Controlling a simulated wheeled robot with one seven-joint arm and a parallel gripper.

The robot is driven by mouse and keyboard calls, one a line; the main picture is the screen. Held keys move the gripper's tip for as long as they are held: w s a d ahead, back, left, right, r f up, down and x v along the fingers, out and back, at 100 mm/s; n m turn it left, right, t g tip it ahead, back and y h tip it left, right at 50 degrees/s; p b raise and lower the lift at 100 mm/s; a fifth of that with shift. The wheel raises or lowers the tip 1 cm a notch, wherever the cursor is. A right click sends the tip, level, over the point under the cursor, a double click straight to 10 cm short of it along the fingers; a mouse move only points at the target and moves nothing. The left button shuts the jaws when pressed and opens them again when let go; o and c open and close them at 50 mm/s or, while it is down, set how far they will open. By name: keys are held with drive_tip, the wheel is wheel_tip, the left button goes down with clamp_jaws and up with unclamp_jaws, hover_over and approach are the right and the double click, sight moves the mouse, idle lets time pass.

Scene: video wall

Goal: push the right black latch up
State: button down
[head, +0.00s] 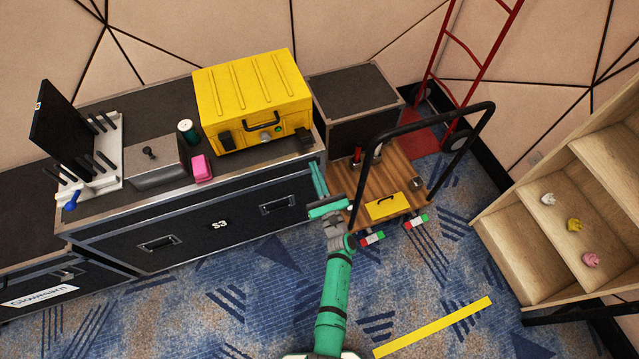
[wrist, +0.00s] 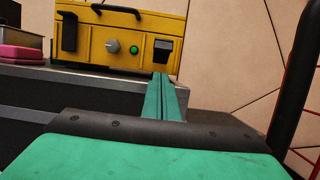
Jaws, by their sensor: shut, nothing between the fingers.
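The yellow case (head: 252,95) stands closed on the black road case, its front facing me. The right black latch (wrist: 163,51) is on the right part of its front; it also shows in the head view (head: 302,134). It looks shorter than the left black latch (wrist: 69,32), which lies tall against the front. My gripper (wrist: 160,77) is shut and empty. Its teal fingers point toward the case and appear just below the right latch in the wrist view; I cannot tell whether they touch it. In the head view my gripper (head: 316,165) is by the road case's right front edge.
A grey knob (wrist: 113,46) and a green button (wrist: 133,50) sit between the latches. A pink block (head: 202,168), a dark green cup (head: 187,131) and a grey box (head: 156,165) stand left of the case. A trolley with a black handle (head: 487,120) stands close on the right.

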sight(303, 136)
drive_tip(key=shift+w+a+r, duration=0.2)
drive_tip(key=shift+w+r, duration=0.6)
drive_tip(key=shift+r, duration=0.2)
drive_tip(key=shift+w+a+r, duration=0.2)
drive_tip(key=shift+w+r, duration=0.55)
drive_tip(key=shift+r, duration=0.25)
drive_tip(key=shift+a, duration=0.15)
